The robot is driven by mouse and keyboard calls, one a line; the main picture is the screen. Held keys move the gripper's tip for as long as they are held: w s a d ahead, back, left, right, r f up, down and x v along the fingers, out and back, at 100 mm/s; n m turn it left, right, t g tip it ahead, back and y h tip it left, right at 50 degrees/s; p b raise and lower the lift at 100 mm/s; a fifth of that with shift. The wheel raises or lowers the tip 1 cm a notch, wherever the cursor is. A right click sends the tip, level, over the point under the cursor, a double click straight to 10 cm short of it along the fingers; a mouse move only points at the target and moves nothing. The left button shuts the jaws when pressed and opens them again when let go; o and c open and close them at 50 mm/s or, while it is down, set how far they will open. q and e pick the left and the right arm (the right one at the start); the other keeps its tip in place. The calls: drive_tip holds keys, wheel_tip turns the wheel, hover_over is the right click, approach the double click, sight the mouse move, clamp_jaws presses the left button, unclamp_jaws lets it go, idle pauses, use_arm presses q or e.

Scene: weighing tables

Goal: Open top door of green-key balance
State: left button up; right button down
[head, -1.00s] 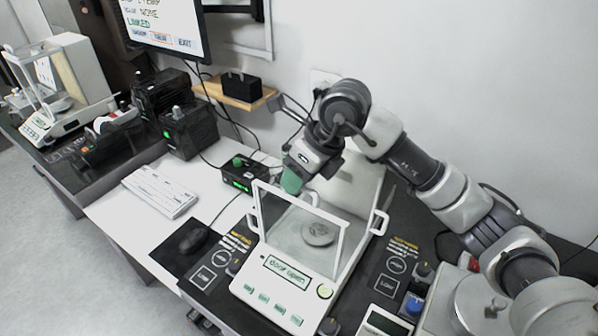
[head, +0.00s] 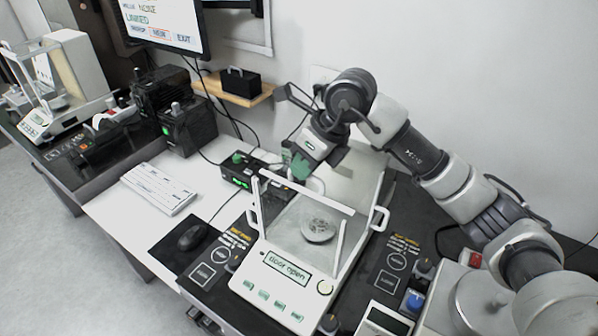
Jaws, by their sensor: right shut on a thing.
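The green-key balance (head: 285,268) stands on the dark mat right of centre. Its display reads "door open", and green-labelled keys line its front. Its clear draft shield (head: 301,215) has white edges and side handles; a round pan (head: 319,228) shows inside. My right gripper (head: 301,167), with green fingertips, is at the top rear of the shield, shut on the top door's handle. The fingers mostly hide the handle, so the exact contact is hard to see. My left gripper is not in view.
A small black box with a green knob (head: 238,172) stands left behind the balance. A keyboard (head: 159,188) and mouse (head: 192,236) lie to the left. A wall shelf (head: 232,94) is behind. Another balance (head: 62,85) stands far left. My right arm spans the right side.

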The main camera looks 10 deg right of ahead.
drive_tip(key=w+d+b, duration=0.2)
drive_tip(key=w+d, duration=0.8)
drive_tip(key=shift+w+d, duration=0.3)
drive_tip(key=shift+d, duration=0.05)
drive_tip(key=c, duration=1.2)
unclamp_jaws()
drive_tip(key=shift+o, duration=0.2)
drive_tip(key=b+v, duration=0.2)
drive_tip(key=v, duration=0.8)
drive_tip(key=shift+d+r, duration=0.2)
drive_tip(key=shift+r, duration=0.15)
